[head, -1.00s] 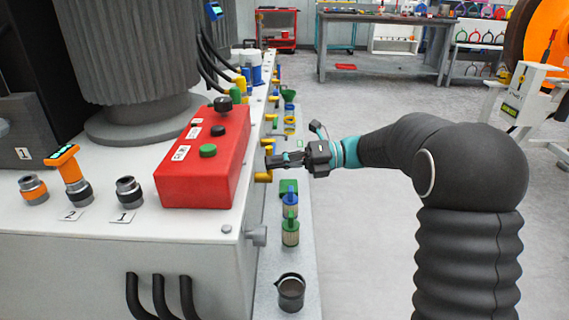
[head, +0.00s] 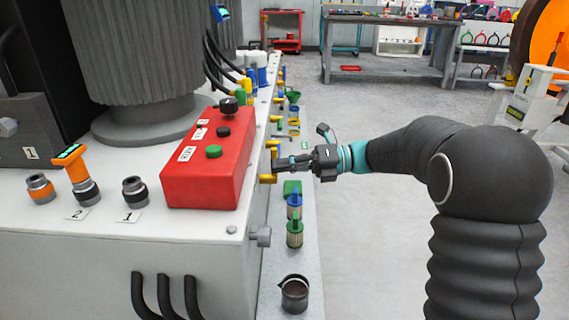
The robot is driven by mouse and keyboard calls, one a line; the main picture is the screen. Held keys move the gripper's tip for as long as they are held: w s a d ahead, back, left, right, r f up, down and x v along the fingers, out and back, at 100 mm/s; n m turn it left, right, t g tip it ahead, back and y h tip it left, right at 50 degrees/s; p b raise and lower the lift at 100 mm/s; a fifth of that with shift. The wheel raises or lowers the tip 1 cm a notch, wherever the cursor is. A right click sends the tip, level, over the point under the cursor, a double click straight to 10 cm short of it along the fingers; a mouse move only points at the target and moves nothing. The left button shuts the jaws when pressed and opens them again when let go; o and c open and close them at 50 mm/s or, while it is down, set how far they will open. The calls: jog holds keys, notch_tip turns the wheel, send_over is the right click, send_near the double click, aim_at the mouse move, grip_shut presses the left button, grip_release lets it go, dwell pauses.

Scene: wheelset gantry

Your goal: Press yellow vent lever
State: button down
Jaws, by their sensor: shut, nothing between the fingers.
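Several small yellow fittings stick out along the right side of the white housing. The nearest yellow one (head: 267,178) sits beside the red box, just below and left of my fingertips; it looks like a lever, but its shape is too small to be sure. Another yellow fitting (head: 272,143) is just above and behind. My gripper (head: 277,164) is shut and empty, pointing left at the housing's side between these two. I cannot tell whether the fingertips touch either one.
The red control box (head: 205,165) with green and black buttons stands on the white housing (head: 110,235). Below on the ledge are a green-and-blue filter (head: 294,205), a green one (head: 294,234) and a dark cup (head: 294,293).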

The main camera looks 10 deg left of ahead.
jog(key=d, duration=0.9)
jog(key=shift+w+g, duration=0.3)
jog(key=shift+a+f, duration=0.1)
jog(key=shift+f, duration=0.05)
